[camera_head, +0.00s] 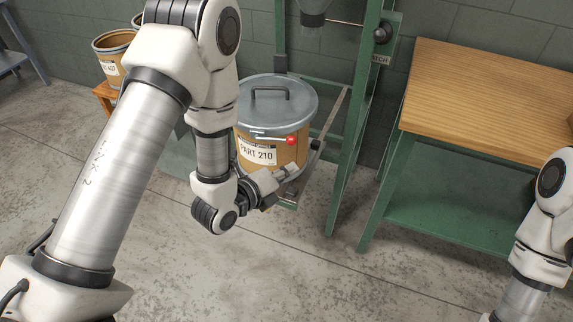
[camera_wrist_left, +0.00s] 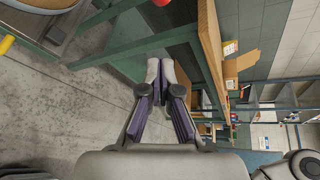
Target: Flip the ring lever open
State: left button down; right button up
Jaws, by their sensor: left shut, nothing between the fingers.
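A tan drum (camera_head: 257,158) with the label "PART 210" and a grey lid (camera_head: 270,98) stands in the middle of the head view. The ring lever (camera_head: 275,139) is a thin pale bar lying along the drum's front under the lid rim. Its red knob (camera_head: 291,140) is at the right end. My left gripper (camera_head: 294,169) is shut and empty, at the drum's lower right front, below the knob and apart from it. In the left wrist view its fingers (camera_wrist_left: 160,72) are together, with part of a round rim at the top left corner. My right gripper is out of view.
A green frame (camera_head: 350,130) rises just right of the drum. A wooden-topped green bench (camera_head: 480,90) stands further right. Another drum (camera_head: 110,52) is at the back left. The concrete floor (camera_head: 300,270) in front is clear.

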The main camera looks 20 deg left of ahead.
aim_at(275, 140)
pick_arm(q)
jog(key=w+p, duration=0.2)
jog(key=w, duration=0.5)
jog(key=shift+a, duration=0.35)
jog(key=shift+f, duration=0.15)
jog(key=shift+w, duration=0.1)
